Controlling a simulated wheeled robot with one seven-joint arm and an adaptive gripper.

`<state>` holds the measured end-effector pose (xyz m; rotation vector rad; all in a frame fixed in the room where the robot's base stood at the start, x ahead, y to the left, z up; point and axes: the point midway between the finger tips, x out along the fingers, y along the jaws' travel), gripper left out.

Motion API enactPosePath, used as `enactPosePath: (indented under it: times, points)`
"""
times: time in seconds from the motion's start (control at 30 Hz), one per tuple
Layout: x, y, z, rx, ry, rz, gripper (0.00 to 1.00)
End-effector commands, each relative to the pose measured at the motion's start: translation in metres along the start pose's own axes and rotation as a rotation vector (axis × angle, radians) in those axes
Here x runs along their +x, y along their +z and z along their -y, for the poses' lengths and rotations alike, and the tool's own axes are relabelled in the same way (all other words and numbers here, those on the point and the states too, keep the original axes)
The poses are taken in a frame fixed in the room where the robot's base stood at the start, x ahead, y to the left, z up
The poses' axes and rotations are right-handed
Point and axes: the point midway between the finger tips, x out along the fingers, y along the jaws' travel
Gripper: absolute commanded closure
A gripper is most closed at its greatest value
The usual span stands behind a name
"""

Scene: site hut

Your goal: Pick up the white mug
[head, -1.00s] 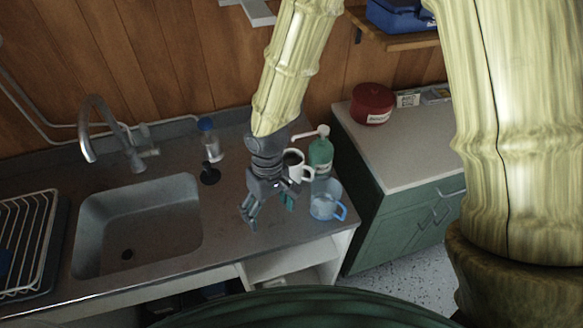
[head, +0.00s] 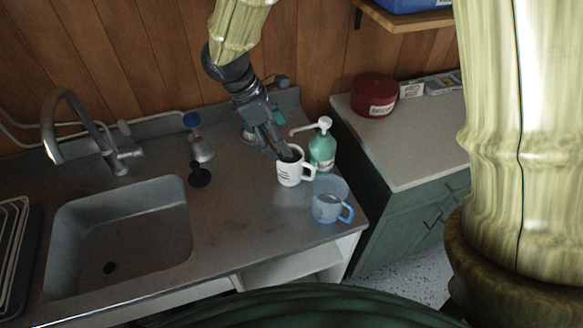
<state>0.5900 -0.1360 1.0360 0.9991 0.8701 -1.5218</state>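The white mug (head: 290,173) stands upright on the counter right of the sink, its handle to the right and dark print on its side. My gripper (head: 285,152) comes down from the upper left with its fingertips at the mug's rim. One dark finger overlaps the mug's opening. I cannot tell whether the fingers touch the mug or how far apart they are. Part of the mug's far rim is hidden behind the finger.
A clear blue mug (head: 328,203) stands just in front and right of the white mug. A green pump bottle (head: 322,150) is close behind right. The front counter is clear.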

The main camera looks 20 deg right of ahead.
Motion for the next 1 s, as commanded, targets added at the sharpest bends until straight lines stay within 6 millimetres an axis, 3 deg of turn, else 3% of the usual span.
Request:
enactPosePath:
  times: [0.3,0.67,1.0]
  points:
    - [0.039,-0.004,0.000,-0.010,0.001,0.002,0.15]
    - [0.060,-0.003,0.001,-0.008,0.000,0.001,0.15]
    - [0.096,-0.004,0.003,-0.006,0.000,0.001,0.15]
